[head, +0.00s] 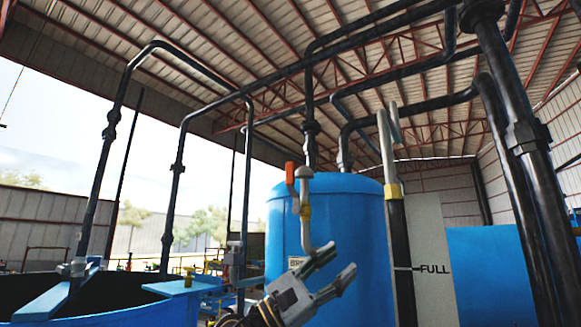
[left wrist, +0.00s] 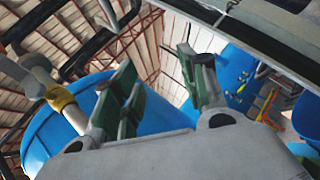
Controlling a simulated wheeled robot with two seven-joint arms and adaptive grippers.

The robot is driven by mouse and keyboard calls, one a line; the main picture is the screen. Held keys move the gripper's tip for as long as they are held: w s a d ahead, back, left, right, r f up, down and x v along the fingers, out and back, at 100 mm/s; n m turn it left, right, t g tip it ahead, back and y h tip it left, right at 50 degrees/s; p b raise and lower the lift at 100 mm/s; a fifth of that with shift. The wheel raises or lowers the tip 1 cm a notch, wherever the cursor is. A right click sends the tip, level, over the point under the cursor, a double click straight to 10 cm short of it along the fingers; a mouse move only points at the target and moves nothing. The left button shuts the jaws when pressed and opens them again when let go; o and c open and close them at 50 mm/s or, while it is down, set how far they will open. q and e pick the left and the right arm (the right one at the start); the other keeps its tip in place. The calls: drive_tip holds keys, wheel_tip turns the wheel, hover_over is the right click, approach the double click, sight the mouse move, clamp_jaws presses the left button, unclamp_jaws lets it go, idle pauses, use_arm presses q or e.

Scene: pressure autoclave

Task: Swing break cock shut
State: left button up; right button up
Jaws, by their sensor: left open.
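The break cock, with its upright orange-red handle (head: 290,172), stands in front of the blue tank in the head view. Beside the handle is a pale pipe with a brass-coloured collar (head: 305,210), bending down toward my gripper. A partly hidden plate starting "BRE" (head: 296,262) is on the tank. My left gripper (head: 333,265) is open, just below and right of the pipe's lower end, its fingers pointing up and right. In the left wrist view the open fingers (left wrist: 158,68) have nothing between them. My right gripper is not in view.
The blue tank (head: 350,215) fills the middle. Right of the cock stands a dark upright pipe with a yellow collar (head: 393,191) and pale levers. A pale board marked "FULL" (head: 430,240) is beside it. A yellow-collared fitting (left wrist: 60,98) shows left in the wrist view.

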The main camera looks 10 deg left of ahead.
use_arm(q)
wheel_tip(320, 180, up, 4)
drive_tip(key=s+d+m+g+y, duration=0.1)
drive_tip(key=s+d+m+g, duration=0.15)
drive_tip(key=m, duration=0.45)
drive_tip(key=m+t+y, duration=0.9)
drive_tip(key=m+y, duration=0.1)
drive_tip(key=y, duration=0.5)
approach(288, 164)
drive_tip(key=v, duration=0.3)
drive_tip(key=shift+f, duration=0.2)
drive_tip(key=shift+w, duration=0.1)
drive_tip(key=shift+p+x, duration=1.85)
drive_tip(key=shift+x, duration=4.95)
drive_tip(key=shift+d+r, duration=0.1)
drive_tip(key=shift+r, duration=0.05)
clamp_jaws()
